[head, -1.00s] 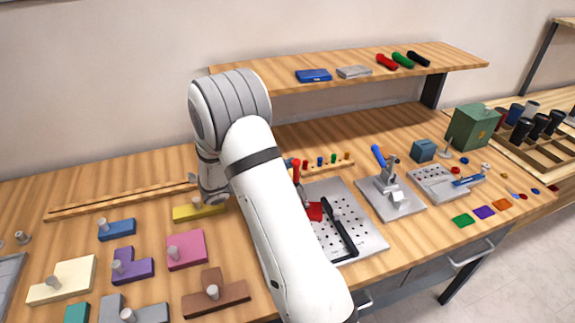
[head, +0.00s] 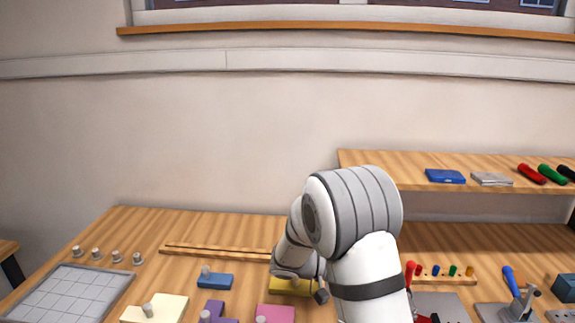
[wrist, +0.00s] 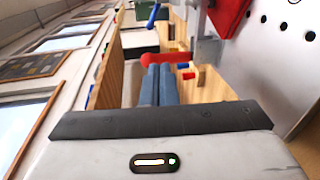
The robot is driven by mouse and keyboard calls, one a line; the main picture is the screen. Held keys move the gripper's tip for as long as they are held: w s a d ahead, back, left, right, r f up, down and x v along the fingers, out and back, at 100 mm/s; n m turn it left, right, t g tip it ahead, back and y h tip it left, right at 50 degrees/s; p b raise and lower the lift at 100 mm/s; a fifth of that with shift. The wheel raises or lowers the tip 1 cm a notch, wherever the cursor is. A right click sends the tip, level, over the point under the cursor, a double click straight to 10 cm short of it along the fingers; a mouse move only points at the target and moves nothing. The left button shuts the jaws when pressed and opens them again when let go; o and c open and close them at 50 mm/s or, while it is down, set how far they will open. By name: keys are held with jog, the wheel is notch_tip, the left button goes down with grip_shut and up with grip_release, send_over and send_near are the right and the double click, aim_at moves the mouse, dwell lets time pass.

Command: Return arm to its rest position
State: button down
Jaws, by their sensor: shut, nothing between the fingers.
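My arm rises from the bottom of the head view, bends at its large grey-and-white joint and folds down on the left side. Its far end is low over the table, by the yellow block (head: 293,287), partly hiding it. I cannot make out the fingers in the head view. In the wrist view, my gripper (wrist: 159,70) shows as two blue-grey fingers side by side, shut with nothing between them. Past the fingertips are a red handle (wrist: 168,58) and a red part (wrist: 228,14) beside a perforated plate (wrist: 285,50).
The wooden table (head: 130,243) holds blue, purple, pink and cream blocks with knobs. A gridded grey tray (head: 70,292) lies at left. A raised shelf (head: 400,174) at right carries small boxes and coloured handles. The air above the table's left side is clear.

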jog(key=s+r+g+y, duration=0.1)
jog(key=s+r+y, duration=0.1)
jog(key=s+y, duration=0.85)
jog(key=s+a+r+t+y, duration=0.2)
jog(key=s+a+t+y, duration=0.3)
jog(key=s, duration=0.5)
jog(key=shift+a+n+y, duration=0.3)
jog(key=shift+a+y, duration=0.05)
jog(key=shift+a, duration=0.9)
